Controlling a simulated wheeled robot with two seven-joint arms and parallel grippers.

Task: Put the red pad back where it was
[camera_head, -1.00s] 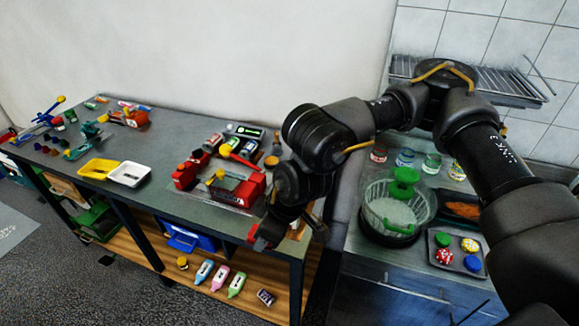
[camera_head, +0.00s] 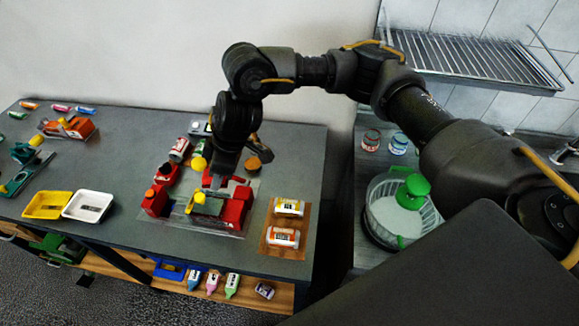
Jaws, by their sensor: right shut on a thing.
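My right gripper (camera_head: 213,188) reaches down from above over the red machine (camera_head: 233,212) on the grey table. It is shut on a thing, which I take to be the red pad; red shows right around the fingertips. I cannot clearly tell the pad's outline from the red machine's parts, nor whether the pad touches the machine. A yellow knob and lever (camera_head: 201,199) sit just left of the fingertips. Another red block (camera_head: 155,200) stands at the machine's left. My left gripper is not in view.
A yellow tray (camera_head: 48,204) and a white tray (camera_head: 108,207) lie to the left. Bottles stand on the shelf below. A green-handled basket (camera_head: 377,187) is on the right counter.

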